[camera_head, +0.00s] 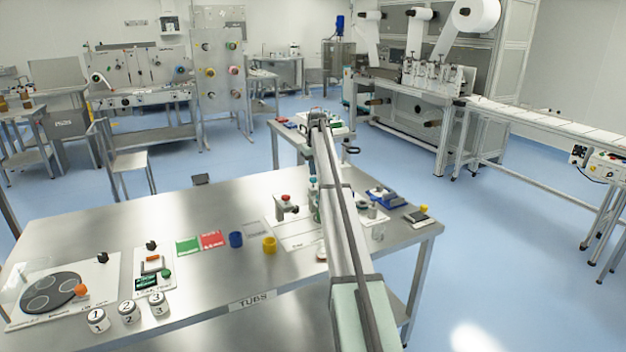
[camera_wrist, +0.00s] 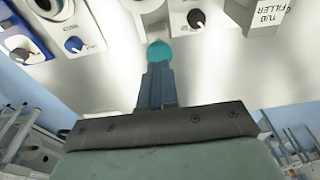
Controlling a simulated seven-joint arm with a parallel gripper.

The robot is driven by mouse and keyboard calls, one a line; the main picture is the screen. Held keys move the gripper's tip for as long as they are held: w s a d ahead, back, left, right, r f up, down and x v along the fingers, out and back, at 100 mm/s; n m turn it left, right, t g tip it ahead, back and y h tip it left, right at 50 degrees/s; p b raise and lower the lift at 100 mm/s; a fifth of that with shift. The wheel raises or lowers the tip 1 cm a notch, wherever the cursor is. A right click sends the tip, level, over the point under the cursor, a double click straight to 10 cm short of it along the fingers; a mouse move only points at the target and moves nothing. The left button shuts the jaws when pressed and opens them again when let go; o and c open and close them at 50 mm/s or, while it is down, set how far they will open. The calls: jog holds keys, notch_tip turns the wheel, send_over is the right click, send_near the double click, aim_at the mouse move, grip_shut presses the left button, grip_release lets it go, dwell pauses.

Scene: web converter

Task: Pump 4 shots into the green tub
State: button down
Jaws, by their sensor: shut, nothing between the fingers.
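In the wrist view my gripper (camera_wrist: 158,72) is shut and empty. Its fingertips point at a round teal knob (camera_wrist: 160,52) and are very close to it; I cannot tell whether they touch. In the head view a small teal top (camera_head: 312,182) shows at the left edge of my arm, which hides my fingers and much of the filler area. A block labelled TUB FILLER (camera_wrist: 268,16) is at the upper right of the wrist view.
A blue device (camera_head: 384,197) stands right of my arm.

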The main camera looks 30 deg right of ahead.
aim_at(313, 178)
jog(key=shift+f, duration=1.75)
dwell(0.4)
jog(key=shift+r, duration=1.75)
jog(key=shift+f, duration=1.8)
jog(key=shift+r, duration=1.8)
jog(key=shift+r, duration=3)
